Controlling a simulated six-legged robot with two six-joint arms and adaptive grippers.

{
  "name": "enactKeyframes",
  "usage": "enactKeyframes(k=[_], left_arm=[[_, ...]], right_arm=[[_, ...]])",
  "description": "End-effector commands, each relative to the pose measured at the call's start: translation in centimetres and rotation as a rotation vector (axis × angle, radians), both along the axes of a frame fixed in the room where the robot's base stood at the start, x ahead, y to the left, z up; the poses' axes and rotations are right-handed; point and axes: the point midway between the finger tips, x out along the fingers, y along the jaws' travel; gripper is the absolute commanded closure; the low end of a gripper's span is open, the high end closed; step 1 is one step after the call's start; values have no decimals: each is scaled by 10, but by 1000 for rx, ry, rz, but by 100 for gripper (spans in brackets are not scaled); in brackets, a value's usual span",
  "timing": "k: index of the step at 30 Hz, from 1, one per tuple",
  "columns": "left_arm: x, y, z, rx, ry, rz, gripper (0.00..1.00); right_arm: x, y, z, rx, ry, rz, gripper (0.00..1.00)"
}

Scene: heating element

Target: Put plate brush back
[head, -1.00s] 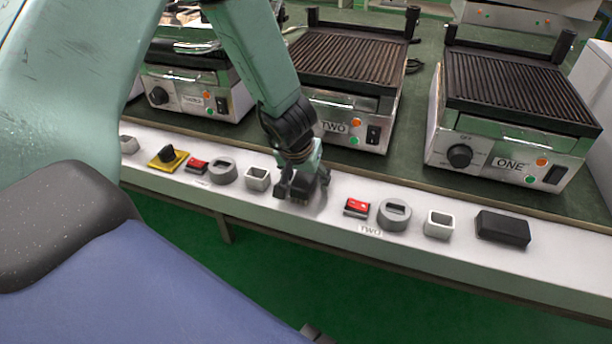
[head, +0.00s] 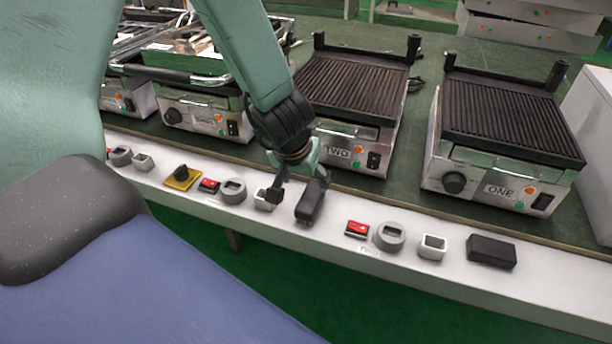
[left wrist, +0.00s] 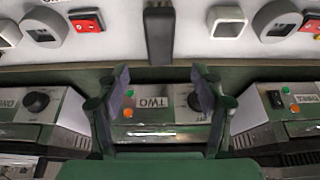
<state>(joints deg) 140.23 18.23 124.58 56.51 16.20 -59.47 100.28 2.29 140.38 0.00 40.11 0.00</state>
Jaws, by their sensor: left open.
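A black oblong block (head: 310,204), which looks like the plate brush, lies on the white front ledge (head: 405,272) below grill TWO. It also shows in the left wrist view (left wrist: 158,36), between the row's switches and square holders. My left gripper (head: 299,187) is open just above and behind the block. In the left wrist view its two fingers (left wrist: 162,78) stand wide apart with nothing between them, and the block lies beyond the tips. The head view does not show whether a finger touches the block. My right gripper is not in view.
Grill TWO (head: 350,125) and grill ONE (head: 505,135) stand behind the ledge. A red switch (head: 357,229), a grey round holder (head: 390,237), a white square holder (head: 432,248) and another black block (head: 491,250) line the ledge to the right.

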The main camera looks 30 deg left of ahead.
Motion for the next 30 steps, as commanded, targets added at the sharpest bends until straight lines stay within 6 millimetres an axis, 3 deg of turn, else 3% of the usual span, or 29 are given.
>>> enactKeyframes(k=[7,11,14,18,21,27,30], left_arm=[[-3,-1,7,0,0,0,33],[-16,-1,-9,21,32,-7,33],[-48,-1,-44,66,101,-27,33],[-114,-9,-103,114,205,-86,33],[-165,-23,-135,98,266,-133,33],[-247,-56,-167,-3,358,-189,33],[-269,-67,-172,-44,384,-196,33]], right_arm=[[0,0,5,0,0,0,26],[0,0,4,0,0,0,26],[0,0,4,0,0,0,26],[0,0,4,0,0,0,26],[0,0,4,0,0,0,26],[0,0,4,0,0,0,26],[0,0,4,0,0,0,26]])
